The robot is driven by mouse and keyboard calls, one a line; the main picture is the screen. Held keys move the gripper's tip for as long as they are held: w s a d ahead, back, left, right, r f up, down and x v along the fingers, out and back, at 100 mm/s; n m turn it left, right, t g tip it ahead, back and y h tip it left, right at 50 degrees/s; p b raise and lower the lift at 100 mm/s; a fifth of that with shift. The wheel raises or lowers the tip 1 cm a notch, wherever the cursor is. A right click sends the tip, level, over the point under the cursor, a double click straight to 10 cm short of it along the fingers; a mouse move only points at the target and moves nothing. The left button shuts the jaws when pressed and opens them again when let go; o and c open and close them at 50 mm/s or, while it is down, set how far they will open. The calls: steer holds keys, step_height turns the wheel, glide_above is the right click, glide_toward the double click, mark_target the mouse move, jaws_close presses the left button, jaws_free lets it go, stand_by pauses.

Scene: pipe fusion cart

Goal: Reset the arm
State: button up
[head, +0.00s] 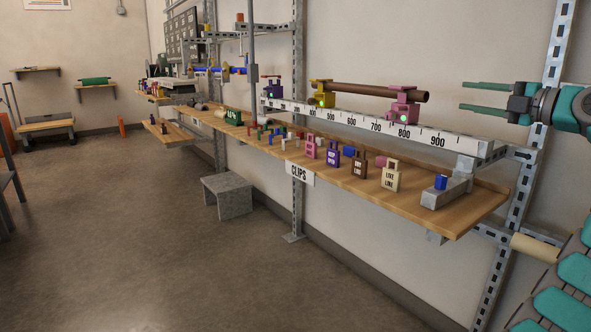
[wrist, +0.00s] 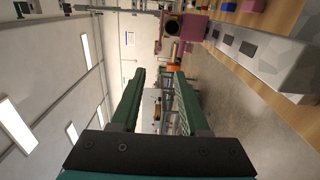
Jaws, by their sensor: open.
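My gripper (head: 484,97) is at the upper right of the head view, held out level and pointing left. Its two green fingers are apart with nothing between them. In the wrist view the open fingers (wrist: 158,95) reach forward, with only the far room seen between them. The gripper is to the right of the pink clamp (head: 403,107) and the end of the brown pipe (head: 372,91), apart from both. The pipe rests in the pink clamp and the yellow clamp (head: 322,93) on the ruled rail (head: 455,139).
A wooden shelf (head: 470,214) below the rail carries several coloured tags, such as a cream one (head: 391,176), and small clips. A blue block (head: 440,182) sits on a grey bracket at its right end. A grey stool (head: 228,196) stands on the floor.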

steer(key=w+a+r+m+g, duration=0.1)
steer(key=w+a+r+m, duration=0.1)
steer(key=w+a+m, duration=0.6)
steer(key=s+a+f+m+g, duration=0.2)
steer(key=a+f+m+g, duration=0.15)
steer(key=a+m, duration=0.2)
steer(key=s+a+f+m+g+h, duration=0.2)
steer(key=s+a+f+m+g, duration=0.3)
steer(key=s+a+f, duration=0.9)
steer(key=s+a+f+m+g+h, duration=0.2)
steer(key=s+f, duration=0.6)
steer(key=s, duration=0.1)
steer(key=s+a+f+m+g+h, duration=0.2)
steer(key=s+f, duration=0.6)
steer(key=s, duration=0.1)
steer(key=s+d+f+m+g+h, duration=0.1)
steer(key=s+d+f, duration=0.1)
steer(key=s+f, duration=0.2)
steer(key=s+d+f+g+h, duration=0.1)
steer(key=s+d+f+h, duration=0.1)
steer(key=s, duration=0.7)
steer(key=s+d+f+m+g+h, duration=0.1)
steer(key=s+d+f, duration=0.2)
steer(key=s+f, duration=0.2)
steer(key=shift+s+d+f+m+h, duration=0.3)
steer(key=shift+s+d+m, duration=0.05)
steer(key=shift+s, duration=0.5)
